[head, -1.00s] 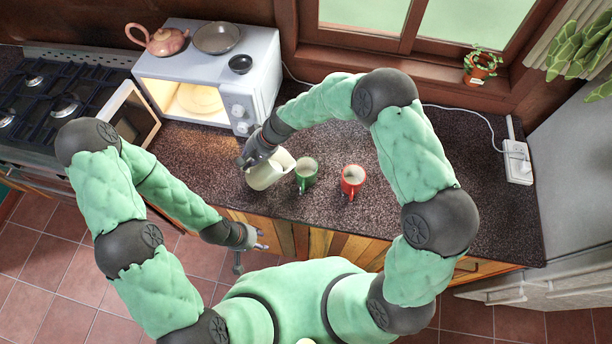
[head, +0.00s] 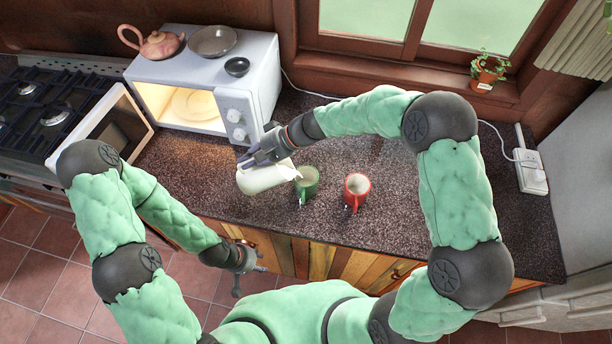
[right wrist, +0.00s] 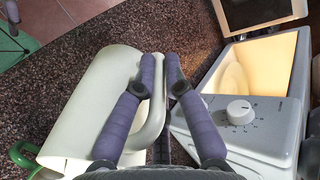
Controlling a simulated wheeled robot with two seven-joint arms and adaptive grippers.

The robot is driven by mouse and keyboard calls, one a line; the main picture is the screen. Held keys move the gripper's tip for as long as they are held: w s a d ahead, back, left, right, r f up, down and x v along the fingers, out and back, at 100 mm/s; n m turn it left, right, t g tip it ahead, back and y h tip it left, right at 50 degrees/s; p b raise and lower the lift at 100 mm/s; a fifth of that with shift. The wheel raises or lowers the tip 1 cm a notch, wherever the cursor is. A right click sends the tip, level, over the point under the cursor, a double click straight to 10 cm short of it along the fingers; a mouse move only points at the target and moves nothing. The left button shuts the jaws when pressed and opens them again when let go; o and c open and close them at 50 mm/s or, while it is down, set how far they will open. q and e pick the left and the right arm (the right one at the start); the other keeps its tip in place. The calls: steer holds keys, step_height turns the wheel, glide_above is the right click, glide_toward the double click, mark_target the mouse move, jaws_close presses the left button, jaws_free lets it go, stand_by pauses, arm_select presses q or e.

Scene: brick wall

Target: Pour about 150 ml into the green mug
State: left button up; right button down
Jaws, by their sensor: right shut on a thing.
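The cream-coloured jug (head: 265,178) is held tilted well over, its mouth toward the green mug (head: 307,184) and close to its rim. Whether liquid is flowing is too small to tell. My right gripper (head: 254,157) is shut on the jug's handle (right wrist: 155,125), which shows between its fingers in the right wrist view. The green mug stands upright on the counter; part of it shows at the lower left of the right wrist view (right wrist: 22,154). My left gripper (head: 250,279) hangs empty in front of the counter edge, its fingers apart.
A red mug (head: 356,190) stands upright right of the green one. The microwave (head: 262,85), door open, carries a teapot (head: 160,45) and two bowls. A stove (head: 45,110) is at the left. The dark counter (head: 430,140) is clear around the red mug.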

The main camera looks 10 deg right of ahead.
steer(key=shift+d+r, duration=0.15)
steer(key=shift+d+r+y+b, duration=0.35)
steer(key=shift+r+y, duration=0.1)
steer(key=shift+y, duration=0.05)
steer(key=shift+d+r+y+b, duration=0.5)
steer(key=shift+d+r+y, duration=0.2)
steer(key=shift+d+r, duration=0.05)
stand_by(1.9)
steer(key=shift+d+r, duration=0.15)
steer(key=shift+d, duration=0.15)
stand_by(0.7)
steer(key=shift+a, duration=0.15)
steer(key=a+f+h+p, duration=0.2)
steer(key=p, duration=0.1)
steer(key=a+f+h+p, duration=0.1)
steer(key=shift+w+a+f+h+p, duration=0.25)
steer(key=shift+a+f+h+p, duration=0.1)
steer(key=shift+h+p, duration=0.05)
steer(key=shift+d+f, duration=0.1)
steer(key=shift+f, duration=0.3)
steer(key=shift+f+h+p, duration=0.2)
steer(key=shift+h+p, duration=0.1)
steer(key=shift+w+a+f, duration=0.1)
steer(key=shift+a+f, duration=0.15)
steer(key=shift+f, duration=0.05)
